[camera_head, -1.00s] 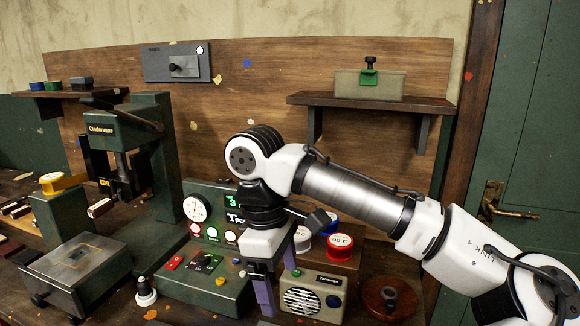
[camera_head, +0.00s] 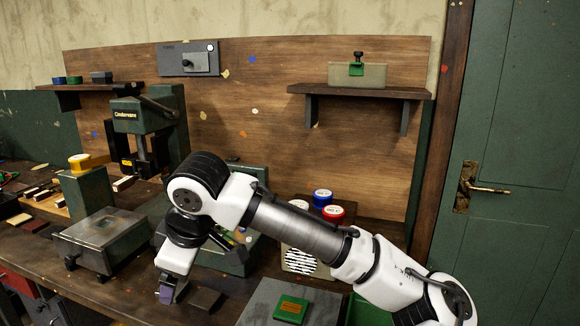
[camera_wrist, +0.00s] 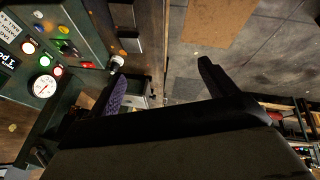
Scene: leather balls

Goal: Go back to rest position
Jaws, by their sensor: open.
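My gripper (camera_head: 168,292) hangs at the end of my bent arm in the head view, pointing down over the front part of the workbench (camera_head: 60,262). It is beside the green control box and to the right of the steel-topped block. In the wrist view my gripper (camera_wrist: 160,66) has its two fingers wide apart, with nothing between them. One finger has a purple pad. My wrist hides part of the control panel in the head view.
A green press (camera_head: 130,115) stands at the back left, with a steel-topped block (camera_head: 102,230) before it. My arm crosses in front of a speaker box (camera_head: 300,261) and red-lidded tin (camera_head: 332,212). Floor (camera_wrist: 235,85) lies beyond the bench edge.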

